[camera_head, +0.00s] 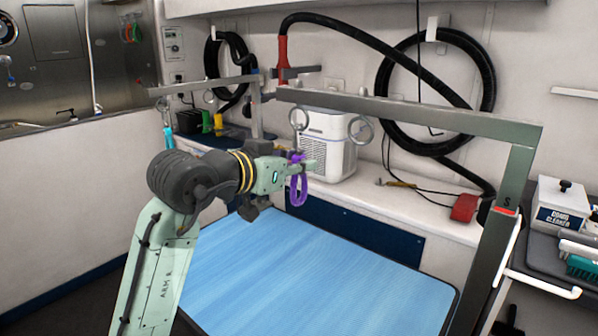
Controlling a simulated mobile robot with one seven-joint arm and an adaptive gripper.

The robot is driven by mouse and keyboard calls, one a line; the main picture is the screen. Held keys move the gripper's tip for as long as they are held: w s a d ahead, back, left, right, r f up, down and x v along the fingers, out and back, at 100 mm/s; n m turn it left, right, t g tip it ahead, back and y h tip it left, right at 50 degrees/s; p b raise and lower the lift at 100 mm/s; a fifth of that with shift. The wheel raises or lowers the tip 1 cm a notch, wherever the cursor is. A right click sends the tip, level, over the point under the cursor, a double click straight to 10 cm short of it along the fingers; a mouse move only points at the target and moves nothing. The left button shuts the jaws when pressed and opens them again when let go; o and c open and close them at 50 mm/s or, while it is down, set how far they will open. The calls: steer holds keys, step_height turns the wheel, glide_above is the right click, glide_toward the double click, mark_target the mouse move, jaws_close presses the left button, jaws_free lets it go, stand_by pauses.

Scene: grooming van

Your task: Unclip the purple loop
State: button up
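The purple loop (299,190) hangs below my gripper (304,166), near the middle of the camera_head view. A purple piece of it shows at the fingers, which appear shut on its top end; the fingers partly hide this grip. A metal ring (299,118) hangs from the grey overhead bar (400,108), above my gripper. A gap shows in the picture between this ring and the purple top. A second ring (360,130) hangs empty to the right.
The blue table top (310,275) below is bare. A white boxy appliance (328,150) stands on the shelf behind my gripper. The bar's upright post (505,215) is at right. A cyan loop (168,138) hangs at far left.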

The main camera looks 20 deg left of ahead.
jaws_close()
steer(key=shift+r, duration=0.2)
steer(key=shift+r+p, duration=0.75)
steer(key=shift+s, duration=0.15)
steer(key=shift+f+v, duration=0.25)
steer(key=shift+v, duration=0.8)
steer(key=shift+f+v, duration=0.25)
steer(key=shift+v, duration=0.8)
steer(key=shift+s+a, duration=0.1)
steer(key=shift+v, duration=2.05)
